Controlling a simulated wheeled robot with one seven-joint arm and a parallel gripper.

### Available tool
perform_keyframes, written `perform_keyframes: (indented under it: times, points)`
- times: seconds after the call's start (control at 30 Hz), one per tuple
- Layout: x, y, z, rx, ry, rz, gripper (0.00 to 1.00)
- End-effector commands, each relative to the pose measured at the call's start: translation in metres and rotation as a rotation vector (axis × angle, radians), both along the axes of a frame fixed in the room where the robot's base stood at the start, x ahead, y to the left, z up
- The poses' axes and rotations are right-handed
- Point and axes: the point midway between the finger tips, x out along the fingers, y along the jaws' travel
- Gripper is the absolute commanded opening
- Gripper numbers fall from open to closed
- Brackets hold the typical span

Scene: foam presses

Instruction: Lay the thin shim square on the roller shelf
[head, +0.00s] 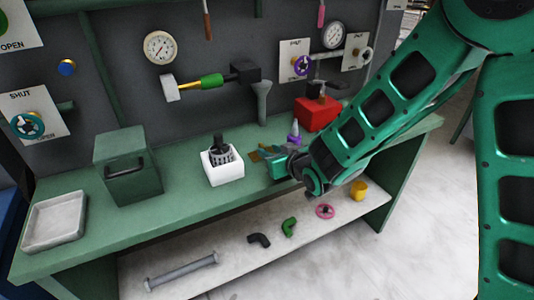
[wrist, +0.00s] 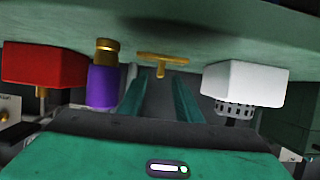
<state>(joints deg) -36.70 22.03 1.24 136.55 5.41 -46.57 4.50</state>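My gripper (head: 268,161) is low over the green bench, at the end of my arm. In the wrist view its two teal fingers (wrist: 160,101) stand apart, with no object seen between them. A brass T-shaped piece (wrist: 161,61) lies on the bench just beyond the fingertips; brass also shows beside my gripper in the head view (head: 255,156). I cannot make out a thin shim square for certain. The pale lower shelf (head: 225,272) holds a grey roller-like bar (head: 181,270) at its left; I cannot tell whether this is the roller shelf.
A white holder (head: 222,173) with a dark slotted part stands left of my gripper. A purple-and-brass piece (wrist: 103,82) and a red block (head: 316,113) are on the other side. A green box (head: 127,172) and pale tray (head: 54,221) stand farther left. Elbows and a pink wheel (head: 325,211) lie below.

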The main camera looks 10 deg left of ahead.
Motion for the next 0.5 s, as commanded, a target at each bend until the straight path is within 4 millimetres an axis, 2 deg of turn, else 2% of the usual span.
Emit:
perform_keyframes:
  times: [0.3,0.5]
  points:
    - [0.032,0.021,-0.015,0.0,0.0,0.0,0.31]
    - [0.038,0.024,-0.018,0.0,0.0,0.0,0.31]
